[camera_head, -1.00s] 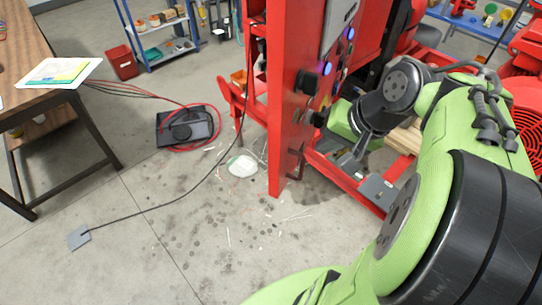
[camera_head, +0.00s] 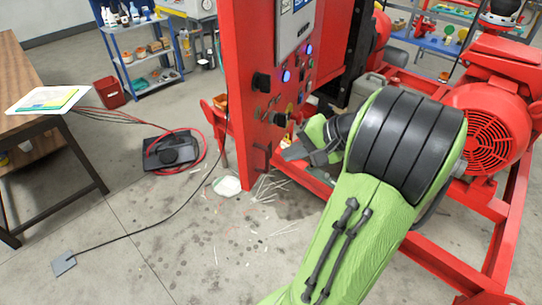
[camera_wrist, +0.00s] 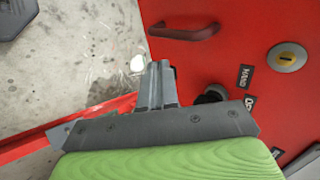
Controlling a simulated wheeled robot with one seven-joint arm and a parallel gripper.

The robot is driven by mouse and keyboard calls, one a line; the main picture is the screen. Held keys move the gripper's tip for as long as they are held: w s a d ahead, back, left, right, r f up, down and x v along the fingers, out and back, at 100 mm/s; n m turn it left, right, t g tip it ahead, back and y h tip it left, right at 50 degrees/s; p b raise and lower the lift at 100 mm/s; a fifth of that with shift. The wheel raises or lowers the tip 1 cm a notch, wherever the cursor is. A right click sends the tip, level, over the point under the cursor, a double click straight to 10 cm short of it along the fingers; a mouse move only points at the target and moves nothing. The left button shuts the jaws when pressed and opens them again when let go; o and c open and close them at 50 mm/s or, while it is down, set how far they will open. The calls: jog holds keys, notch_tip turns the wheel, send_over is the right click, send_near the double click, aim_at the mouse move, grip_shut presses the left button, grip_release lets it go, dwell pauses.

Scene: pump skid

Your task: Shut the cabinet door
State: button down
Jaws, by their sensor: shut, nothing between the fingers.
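The red cabinet door (camera_head: 282,100) stands upright in the head view, with a screen, blue lights, black knobs and a low dark handle (camera_head: 263,157) on its face. I cannot tell from here how far it stands open. In the wrist view, the door (camera_wrist: 235,45) fills the upper right. The handle (camera_wrist: 185,31) lies just beyond my fingertips and to their right. My gripper (camera_head: 288,153) is close to the lower part of the door face. The wrist view shows its fingers (camera_wrist: 157,68) shut together and empty; contact with the door cannot be made out.
A red skid frame and a red motor (camera_head: 490,125) stand to the right. A wooden table (camera_head: 28,90) is at the left. A black cable, a dark box (camera_head: 172,150) with red hose, and scattered debris lie on the concrete floor. Open floor lies left of the door.

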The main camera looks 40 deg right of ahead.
aim_at(261, 153)
jog(key=w, duration=0.1)
jog(key=w+a, duration=0.1)
jog(key=w+f, duration=0.1)
jog(key=w, duration=0.1)
jog(key=shift+a+f, duration=0.1)
jog(key=shift+a, duration=0.2)
jog(key=shift+w+a, duration=0.15)
jog(key=shift+w, duration=0.25)
jog(key=shift+w, duration=0.1)
